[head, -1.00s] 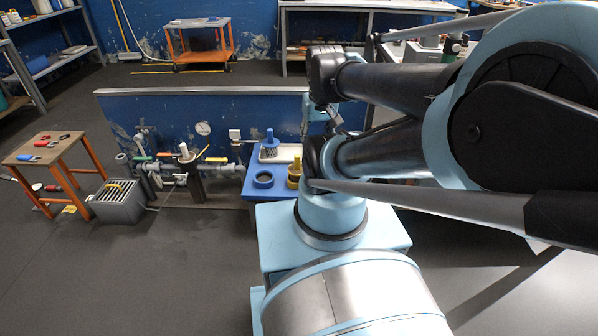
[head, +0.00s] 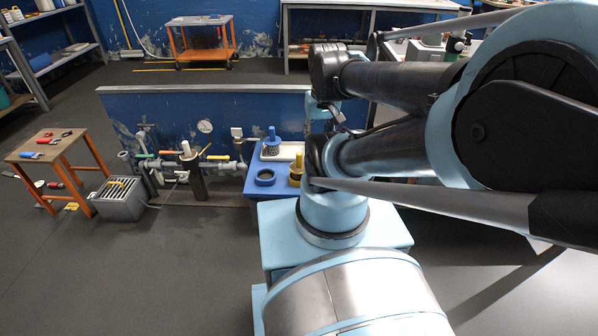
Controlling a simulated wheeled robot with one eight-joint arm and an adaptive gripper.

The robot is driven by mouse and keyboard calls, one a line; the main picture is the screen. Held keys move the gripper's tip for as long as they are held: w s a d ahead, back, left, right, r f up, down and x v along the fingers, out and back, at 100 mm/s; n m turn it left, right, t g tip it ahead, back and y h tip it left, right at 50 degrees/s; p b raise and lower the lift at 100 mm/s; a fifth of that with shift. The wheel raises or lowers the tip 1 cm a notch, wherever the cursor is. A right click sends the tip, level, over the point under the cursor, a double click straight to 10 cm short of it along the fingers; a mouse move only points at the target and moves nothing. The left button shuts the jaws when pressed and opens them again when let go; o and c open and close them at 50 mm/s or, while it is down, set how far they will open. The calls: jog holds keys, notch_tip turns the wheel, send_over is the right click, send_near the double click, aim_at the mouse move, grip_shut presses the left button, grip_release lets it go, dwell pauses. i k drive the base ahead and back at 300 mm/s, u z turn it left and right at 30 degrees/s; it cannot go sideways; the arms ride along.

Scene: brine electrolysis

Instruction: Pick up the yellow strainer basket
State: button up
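The yellow strainer basket (head: 296,166) stands upright on the blue-topped table (head: 258,191) near the middle of the head view, its knob at the top. My arm covers the table just to the right of it and hides part of that side. A blue strainer basket (head: 271,141) stands behind it on a pale tray (head: 288,150). A dark blue ring (head: 265,178) lies on the table to the left of the yellow basket. My gripper is hidden behind my arm links, so its fingers and its distance from the basket cannot be seen.
Pipework with a gauge (head: 205,127) runs along a low blue wall (head: 150,103) left of the table. A grey crate (head: 118,200) and a wooden stool with tools (head: 48,146) stand further left. The floor in front of them is clear.

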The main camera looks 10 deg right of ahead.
aim_at(297, 167)
jog(key=u, duration=0.05)
jog(key=k, duration=0.5)
jog(key=u, duration=2.45)
jog(key=i, duration=0.65)
jog(key=z, duration=1.85)
